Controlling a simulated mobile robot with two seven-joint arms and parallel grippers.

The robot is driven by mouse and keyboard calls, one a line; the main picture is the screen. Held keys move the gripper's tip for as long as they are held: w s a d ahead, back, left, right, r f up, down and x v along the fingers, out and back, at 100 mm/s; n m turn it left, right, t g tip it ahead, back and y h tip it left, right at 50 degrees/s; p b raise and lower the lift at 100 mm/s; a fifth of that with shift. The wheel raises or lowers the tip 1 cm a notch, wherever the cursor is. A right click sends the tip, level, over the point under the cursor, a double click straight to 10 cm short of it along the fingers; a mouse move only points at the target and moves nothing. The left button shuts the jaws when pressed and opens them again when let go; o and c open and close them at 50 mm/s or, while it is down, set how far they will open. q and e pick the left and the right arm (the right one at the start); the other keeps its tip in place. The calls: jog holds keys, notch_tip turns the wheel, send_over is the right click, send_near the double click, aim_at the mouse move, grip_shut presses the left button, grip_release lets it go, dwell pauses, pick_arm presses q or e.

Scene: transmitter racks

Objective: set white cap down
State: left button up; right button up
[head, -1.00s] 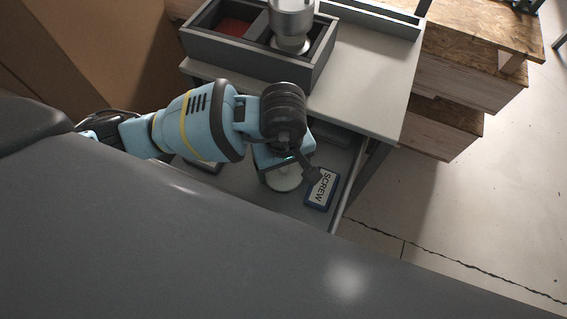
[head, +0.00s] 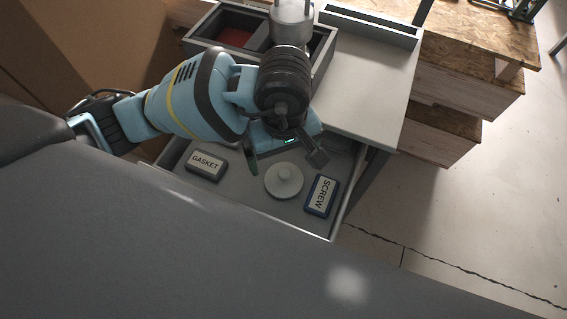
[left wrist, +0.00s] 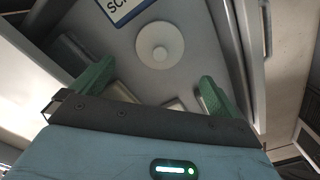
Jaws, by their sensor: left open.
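The white cap (head: 284,181) is a round disc with a small raised knob. It lies in the open grey drawer (head: 241,199), between the GASKET box and the SCREW box. In the left wrist view the cap (left wrist: 160,44) lies beyond the fingertips, apart from them. My left gripper (head: 287,160) is above the drawer, just behind the cap in the head view. Its two green fingers (left wrist: 152,84) are spread wide with nothing between them. My right gripper is not in view.
The GASKET box (head: 206,165) lies left of the cap and the blue-edged SCREW box (head: 321,196) right of it. A grey divided bin (head: 214,46) holding a red item stands on the tabletop (head: 369,85). A cardboard box (head: 95,55) is at left. Floor is clear at right.

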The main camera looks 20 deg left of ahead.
aim_at(284, 173)
pick_arm(q)
jog(key=shift+r, duration=1.9)
jog(key=shift+f, duration=0.1)
